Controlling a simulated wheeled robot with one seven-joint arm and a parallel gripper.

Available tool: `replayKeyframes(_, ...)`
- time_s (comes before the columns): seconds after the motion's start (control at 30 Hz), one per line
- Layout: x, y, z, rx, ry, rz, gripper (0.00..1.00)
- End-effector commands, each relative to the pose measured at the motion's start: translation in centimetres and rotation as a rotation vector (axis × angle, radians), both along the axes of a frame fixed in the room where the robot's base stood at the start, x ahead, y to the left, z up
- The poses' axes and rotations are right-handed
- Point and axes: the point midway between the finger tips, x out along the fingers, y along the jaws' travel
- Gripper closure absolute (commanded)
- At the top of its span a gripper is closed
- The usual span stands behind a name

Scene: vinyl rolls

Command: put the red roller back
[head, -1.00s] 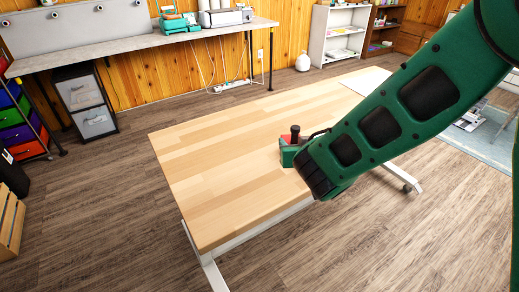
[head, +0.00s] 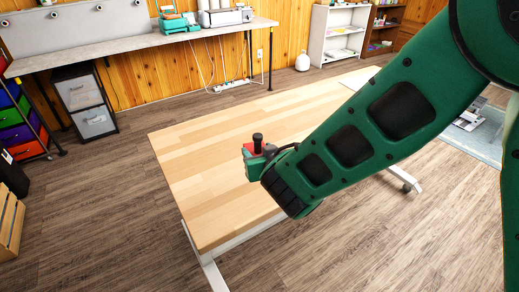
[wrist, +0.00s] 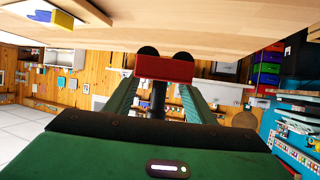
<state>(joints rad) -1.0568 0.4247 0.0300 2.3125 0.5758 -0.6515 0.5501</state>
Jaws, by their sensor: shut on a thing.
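My gripper (head: 254,162) is over the light wooden table (head: 205,170) in the head view. It is shut on the red roller (wrist: 164,69), which sits between the two green fingers in the wrist view. The roller has a red body with two black rounded parts, and a dark handle runs back between the fingers. In the head view only a bit of red and a black upright knob (head: 257,142) of the held piece show. The roller appears raised off the tabletop, but the head view does not show the gap clearly.
The table near my gripper is bare. A yellow and blue object (wrist: 52,17) lies on a wooden surface in the wrist view. A long grey bench (head: 130,48) with machines stands along the wall. A white shelf (head: 336,32) is at the back.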

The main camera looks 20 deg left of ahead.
Motion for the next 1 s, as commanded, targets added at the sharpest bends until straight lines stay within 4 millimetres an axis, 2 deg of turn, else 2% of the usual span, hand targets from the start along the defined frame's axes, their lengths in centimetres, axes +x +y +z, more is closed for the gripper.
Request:
replayKeyframes(0.6, 0.0, 0.0, -5.1, -0.001, -0.001, 0.000, 0.91)
replayKeyframes(1.0, 0.0, 0.0, -6.3, 0.001, -0.001, 0.001, 0.91)
